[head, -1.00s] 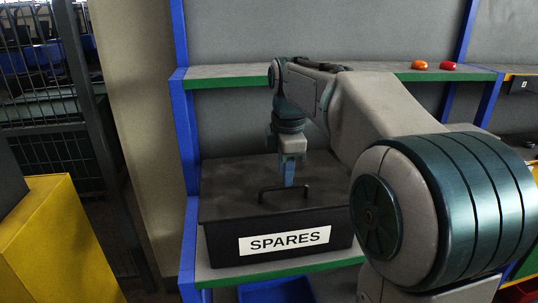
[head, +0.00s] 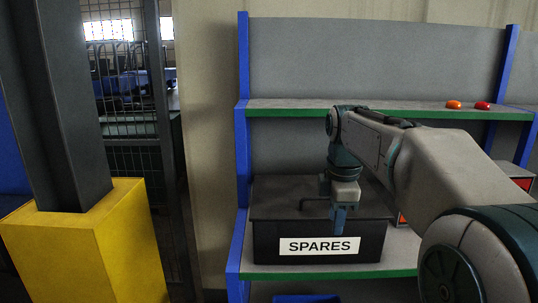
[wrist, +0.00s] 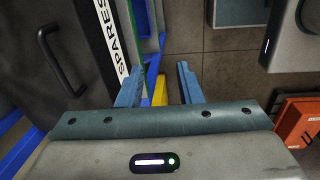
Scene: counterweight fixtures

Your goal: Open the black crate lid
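The black crate (head: 265,240) with a SPARES label (head: 320,246) sits on a green-edged shelf. Its lid (head: 275,195) is shut and lies flat. The lid's black bar handle (wrist: 58,60) shows at the left in the wrist view; in the head view it is partly hidden behind my gripper. My gripper (head: 338,222) points down in front of the crate's label side, off the handle. In the wrist view its two blue fingers (wrist: 158,88) are apart, with nothing between them but the scene below.
An upper shelf (head: 390,107) runs above the crate and my arm, with an orange and a red dome (head: 482,106) on it. Blue uprights (head: 243,150) bound the bay. A yellow block (head: 90,235) with a dark post stands at the left. A blue bin (head: 305,298) is below.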

